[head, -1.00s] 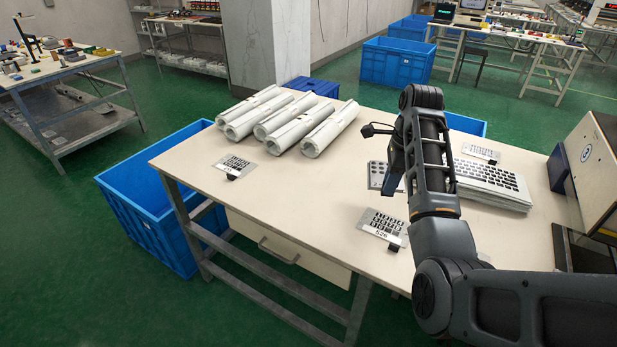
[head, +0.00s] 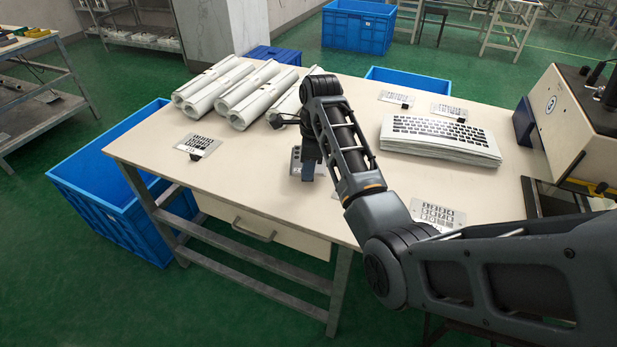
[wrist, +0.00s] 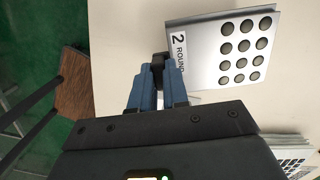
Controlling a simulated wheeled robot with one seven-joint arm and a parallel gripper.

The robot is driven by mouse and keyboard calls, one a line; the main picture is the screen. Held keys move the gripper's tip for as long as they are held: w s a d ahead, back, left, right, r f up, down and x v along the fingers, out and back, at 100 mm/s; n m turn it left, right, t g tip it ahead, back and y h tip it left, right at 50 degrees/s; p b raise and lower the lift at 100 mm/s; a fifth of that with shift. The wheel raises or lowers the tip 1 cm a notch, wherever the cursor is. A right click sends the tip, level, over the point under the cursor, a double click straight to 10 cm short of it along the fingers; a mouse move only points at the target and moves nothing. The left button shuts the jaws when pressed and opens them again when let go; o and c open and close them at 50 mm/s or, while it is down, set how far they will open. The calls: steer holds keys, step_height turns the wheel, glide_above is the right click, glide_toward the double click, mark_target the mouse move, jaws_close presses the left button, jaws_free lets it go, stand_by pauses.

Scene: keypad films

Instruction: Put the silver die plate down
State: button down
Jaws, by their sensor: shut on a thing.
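The silver die plate (wrist: 225,55) fills the upper right of the wrist view. It has rows of round dark spots and a label reading "2 ROUND". My gripper (wrist: 158,78), with blue fingers, is shut on the dark tab at the plate's left edge. In the head view my gripper (head: 308,172) is over the middle of the table, and part of the plate (head: 295,158) shows beside it. My arm hides the rest. I cannot tell the gap between plate and table top.
The table (head: 240,185) bears rolled films (head: 215,88), a keypad stack (head: 440,138) and other metal plates at left (head: 198,146), back right (head: 448,111) and front right (head: 437,213). A machine (head: 570,125) stands at right. The table's left front is bare.

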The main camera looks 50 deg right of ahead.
steer(key=shift+f, duration=1.95)
steer(key=shift+f, duration=0.1)
steer(key=c, duration=1.1)
jaws_free()
steer(key=r, duration=0.7)
steer(key=s+r, duration=0.1)
steer(key=r, duration=0.2)
steer(key=shift+d+r, duration=0.35)
steer(key=shift+d, duration=0.05)
steer(key=shift+s+r+p, duration=0.1)
steer(key=shift+r+p, duration=0.6)
steer(key=shift+p, duration=0.2)
